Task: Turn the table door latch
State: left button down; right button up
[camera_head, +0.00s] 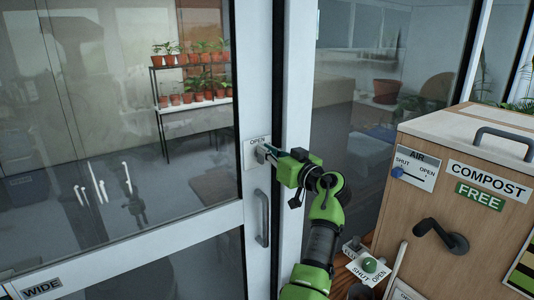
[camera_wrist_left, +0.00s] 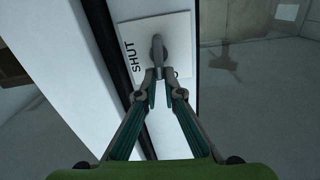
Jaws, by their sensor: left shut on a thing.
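The door latch is a small grey lever (camera_wrist_left: 157,47) on a white plate (camera_wrist_left: 178,30), fixed to the white door frame. The word SHUT shows on the plate in the left wrist view, and OPEN shows at its top in the head view. My left gripper (camera_head: 268,152) reaches the plate; in the left wrist view its fingertips (camera_wrist_left: 157,74) are shut on the end of the lever. In the head view the gripper hides most of the lever. My right gripper is in neither view.
A vertical door handle (camera_head: 262,218) is just below the latch. A wooden compost box (camera_head: 470,170) with a black crank (camera_head: 440,238) stands close on the right. A shelf of potted plants (camera_head: 192,88) shows behind the glass.

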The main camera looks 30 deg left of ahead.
pick_arm(q)
jog(key=shift+w+d+f+m, duration=0.1)
jog(key=shift+w+f+m, duration=0.25)
jog(key=shift+m, duration=2.5)
jog(key=shift+w+d+f+m, duration=0.15)
jog(key=shift+w+f+m, duration=0.2)
jog(key=shift+m, duration=2.45)
jog(key=shift+w+d+f+m, duration=0.1)
jog(key=shift+w+f+m, duration=0.25)
jog(key=shift+m, duration=2.5)
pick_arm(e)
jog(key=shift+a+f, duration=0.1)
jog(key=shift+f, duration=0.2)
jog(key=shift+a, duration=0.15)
pick_arm(q)
jog(key=c, duration=2.2)
grip_release()
jog(key=shift+o, duration=0.2)
jog(key=shift+a+f, duration=0.15)
jog(key=shift+f, duration=0.05)
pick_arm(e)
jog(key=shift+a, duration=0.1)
